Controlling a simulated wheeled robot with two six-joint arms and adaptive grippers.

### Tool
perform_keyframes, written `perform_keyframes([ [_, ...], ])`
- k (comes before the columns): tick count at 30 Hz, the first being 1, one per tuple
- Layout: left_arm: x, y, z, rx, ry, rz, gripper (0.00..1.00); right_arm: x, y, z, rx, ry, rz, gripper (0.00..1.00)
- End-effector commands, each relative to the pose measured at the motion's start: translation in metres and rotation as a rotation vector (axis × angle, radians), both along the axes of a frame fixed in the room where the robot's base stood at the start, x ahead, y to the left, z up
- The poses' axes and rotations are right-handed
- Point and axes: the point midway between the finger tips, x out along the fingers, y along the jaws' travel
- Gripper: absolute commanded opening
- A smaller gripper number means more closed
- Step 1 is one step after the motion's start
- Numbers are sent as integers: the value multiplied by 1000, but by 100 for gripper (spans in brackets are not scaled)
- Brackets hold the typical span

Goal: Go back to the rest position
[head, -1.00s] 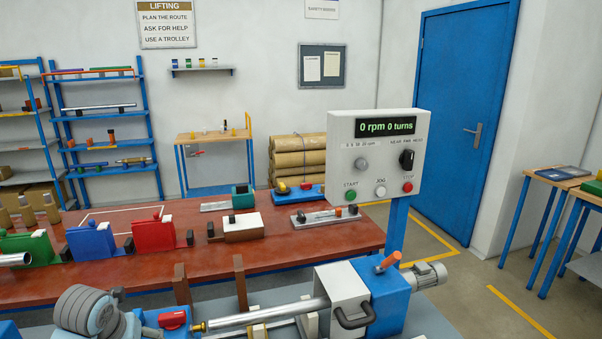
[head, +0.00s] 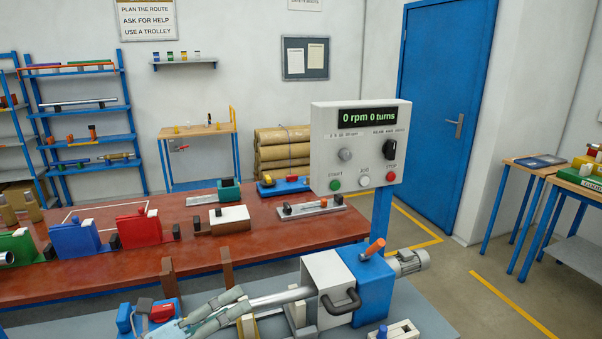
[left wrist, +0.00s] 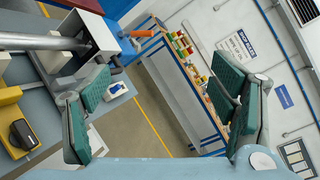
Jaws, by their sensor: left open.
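My left gripper (head: 238,302) is low in the head view, beside or over the left part of the winder's steel mandrel (head: 283,297); I cannot tell whether they touch. In the left wrist view the gripper (left wrist: 162,75) has its two green-padded fingers wide apart, with nothing between them. The winder shows a white and blue headstock (head: 365,283) with an orange-topped lever. The control panel (head: 360,147) reads 0 rpm and 0 turns. My right gripper is not in view.
A red-brown workbench (head: 290,240) behind the winder bears several coloured holders and blocks. A red block (head: 163,311) lies left of my left gripper. A blue-legged side table (head: 530,170) stands at the right. Floor shows free at the right, with yellow lines.

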Motion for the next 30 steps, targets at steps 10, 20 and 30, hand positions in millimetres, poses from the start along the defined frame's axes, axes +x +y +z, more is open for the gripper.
perform_keyframes([
  [10,-67,193,-67,-1571,367,1009,78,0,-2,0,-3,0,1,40],
  [20,-209,143,-236,-1613,1147,1697,78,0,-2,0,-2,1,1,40],
  [30,-257,122,-371,-1480,1426,1925,78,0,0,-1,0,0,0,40],
])
